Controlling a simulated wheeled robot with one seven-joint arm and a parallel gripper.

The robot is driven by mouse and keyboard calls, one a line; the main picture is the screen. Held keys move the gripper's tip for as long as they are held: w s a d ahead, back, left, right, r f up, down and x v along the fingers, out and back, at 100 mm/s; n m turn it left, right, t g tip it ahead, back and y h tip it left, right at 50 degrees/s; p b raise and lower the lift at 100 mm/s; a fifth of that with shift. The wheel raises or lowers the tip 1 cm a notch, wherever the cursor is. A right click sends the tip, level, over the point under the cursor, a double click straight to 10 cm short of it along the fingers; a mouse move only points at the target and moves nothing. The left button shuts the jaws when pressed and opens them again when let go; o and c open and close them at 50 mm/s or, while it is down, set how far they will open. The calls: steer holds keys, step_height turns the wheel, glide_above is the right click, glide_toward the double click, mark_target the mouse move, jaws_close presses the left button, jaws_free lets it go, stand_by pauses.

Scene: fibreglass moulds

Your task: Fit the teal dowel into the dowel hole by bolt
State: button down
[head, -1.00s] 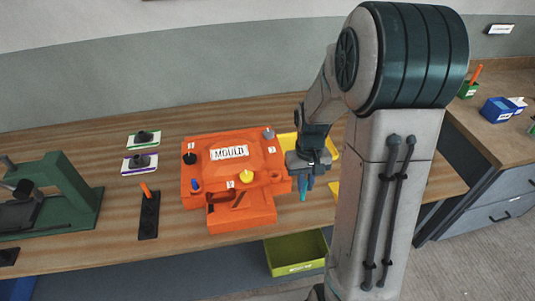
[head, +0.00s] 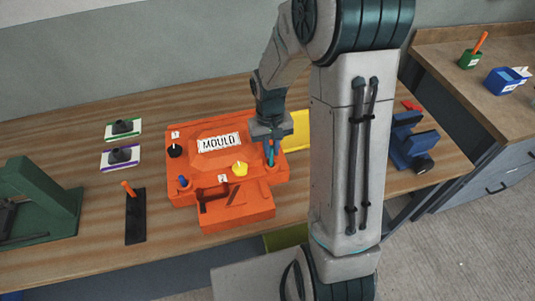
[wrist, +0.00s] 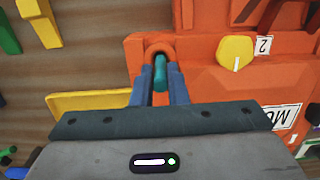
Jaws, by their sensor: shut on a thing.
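The teal dowel (wrist: 160,72) is held upright between the blue fingers of my gripper (wrist: 160,88) in the wrist view. In the head view the dowel (head: 270,152) and my gripper (head: 270,146) are over the right side of the orange mould (head: 237,215). My gripper is shut on the dowel. In the wrist view the dowel's far end is at a round socket (wrist: 159,46) on the mould's edge. I cannot tell whether it has entered the hole. A yellow bolt (head: 240,168) by label 2 stands to the left; it also shows in the wrist view (wrist: 236,51).
A black knob (head: 174,151) and a blue peg (head: 183,181) stand on the mould. A yellow tray (head: 297,131) lies behind my gripper. A black holder with an orange-handled tool (head: 135,217) is at left. A blue fixture (head: 413,145) stands to the right.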

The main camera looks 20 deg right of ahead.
mark_target(271, 165)
steer(key=shift+f+b, duration=1.3)
steer(key=shift+f, duration=0.65)
steer(key=shift+f, duration=0.2)
steer(key=c, duration=1.7)
jaws_free()
steer(key=shift+r, duration=0.1)
